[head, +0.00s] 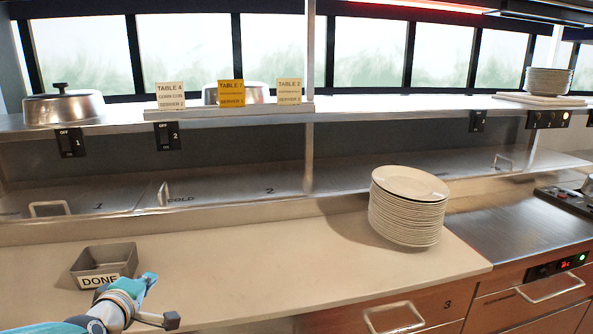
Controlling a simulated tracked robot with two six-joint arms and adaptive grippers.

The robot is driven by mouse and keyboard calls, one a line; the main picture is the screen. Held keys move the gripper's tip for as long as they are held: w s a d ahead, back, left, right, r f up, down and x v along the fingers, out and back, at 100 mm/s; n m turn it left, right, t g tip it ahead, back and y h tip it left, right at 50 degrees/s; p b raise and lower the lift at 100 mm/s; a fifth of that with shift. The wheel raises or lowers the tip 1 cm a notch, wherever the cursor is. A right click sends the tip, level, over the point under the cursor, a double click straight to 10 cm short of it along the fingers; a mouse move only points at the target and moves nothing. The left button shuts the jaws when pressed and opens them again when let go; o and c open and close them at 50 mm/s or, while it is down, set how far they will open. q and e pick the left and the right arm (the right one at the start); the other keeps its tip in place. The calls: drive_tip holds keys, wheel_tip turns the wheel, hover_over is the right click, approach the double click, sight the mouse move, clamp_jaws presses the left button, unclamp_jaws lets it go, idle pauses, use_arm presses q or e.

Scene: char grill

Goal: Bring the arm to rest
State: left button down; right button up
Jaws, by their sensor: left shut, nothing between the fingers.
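My left arm comes in from the bottom left, teal and white with a tan band at the wrist. My left gripper (167,320) is a small dark grey part at its end, low in the view, over the front of the pale counter (260,262). It is shut and nothing shows in it. The arm's wrist partly overlaps the lower right of a grey open bin (104,258) labelled DONE; I cannot tell whether they touch. My right gripper does not show.
A tall stack of white plates (407,212) stands on the counter right of centre. Above, a steel shelf (362,108) holds a domed lid (64,105), ticket cards (231,93) and more plates (548,81). The counter between bin and plates is clear.

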use_arm(q)
drive_tip(key=d+f+m+g, duration=0.1)
drive_tip(key=f, duration=0.3)
drive_tip(key=s+d+f+m+g+h, duration=0.1)
drive_tip(key=d+f, duration=0.1)
drive_tip(key=f, duration=0.3)
drive_tip(key=s+d+f+m+g, duration=0.1)
drive_tip(key=f, duration=0.3)
drive_tip(key=shift+s+d+f, duration=0.1)
drive_tip(key=shift+d+f, duration=0.1)
drive_tip(key=shift+d, duration=0.15)
drive_tip(key=s+d+f+m+g+h, duration=0.1)
drive_tip(key=s+d+f+m+g, duration=0.25)
drive_tip(key=s+f, duration=0.5)
drive_tip(key=s+d+f+m+g+h, duration=0.25)
drive_tip(key=s+d+f, duration=0.25)
drive_tip(key=f, duration=0.7)
drive_tip(key=s+d+f+m+g, duration=0.2)
drive_tip(key=s+f, duration=0.1)
drive_tip(key=s, duration=0.4)
drive_tip(key=s+d+f+m+g, duration=0.1)
drive_tip(key=s+d+f+g, duration=0.1)
drive_tip(key=s, duration=0.5)
drive_tip(key=shift+s+d+f+m, duration=0.15)
drive_tip(key=shift+d+f+m, duration=0.25)
drive_tip(key=shift+d+f, duration=0.4)
drive_tip(key=shift+a+f+h, duration=0.15)
drive_tip(key=shift+h, duration=0.1)
